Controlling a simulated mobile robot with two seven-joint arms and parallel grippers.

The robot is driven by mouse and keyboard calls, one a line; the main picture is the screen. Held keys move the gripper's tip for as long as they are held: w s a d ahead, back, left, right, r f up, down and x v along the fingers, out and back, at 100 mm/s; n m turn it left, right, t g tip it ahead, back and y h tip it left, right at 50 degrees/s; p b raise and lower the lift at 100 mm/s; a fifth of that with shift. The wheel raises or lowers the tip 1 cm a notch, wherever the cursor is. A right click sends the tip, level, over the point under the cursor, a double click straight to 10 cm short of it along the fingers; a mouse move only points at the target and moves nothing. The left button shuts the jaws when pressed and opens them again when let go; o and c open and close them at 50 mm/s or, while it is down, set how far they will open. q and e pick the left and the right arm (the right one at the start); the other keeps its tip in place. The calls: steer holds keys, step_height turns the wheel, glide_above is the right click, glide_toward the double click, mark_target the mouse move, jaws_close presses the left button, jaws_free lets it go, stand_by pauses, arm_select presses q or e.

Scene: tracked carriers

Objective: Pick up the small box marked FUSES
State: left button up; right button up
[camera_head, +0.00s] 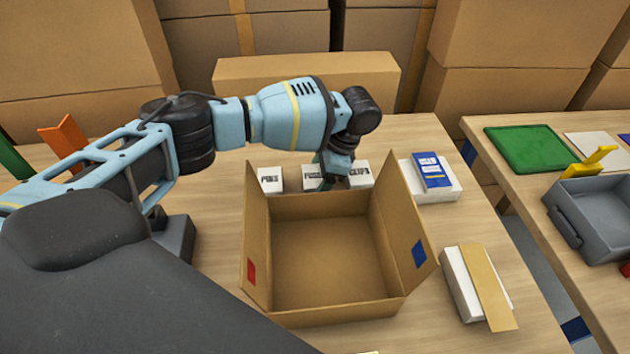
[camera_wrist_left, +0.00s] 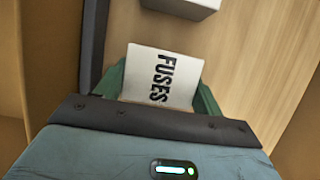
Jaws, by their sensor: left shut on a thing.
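The small white box marked FUSES (camera_wrist_left: 165,75) sits between the two green fingers of my left gripper (camera_wrist_left: 160,90) in the left wrist view, its label facing the camera. The gripper is shut on it. In the head view the FUSES box (camera_head: 313,178) is the middle of three small white boxes behind the open carton, partly hidden by my left gripper (camera_head: 330,166). I cannot tell whether it is clear of the table. My right gripper is not in view.
An open cardboard carton (camera_head: 320,205) stands just in front. Small white boxes flank FUSES at left (camera_head: 270,180) and right (camera_head: 359,175), the right one close. A blue box (camera_head: 432,171) lies on a white one at right. Large cartons (camera_head: 300,70) stand behind the table.

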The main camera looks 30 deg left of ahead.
mark_target(318, 175)
arm_select(q)
steer(key=shift+r, duration=0.1)
step_height(318, 175, up, 10)
steer(key=shift+r+p, duration=0.1)
steer(key=shift+p, duration=0.55)
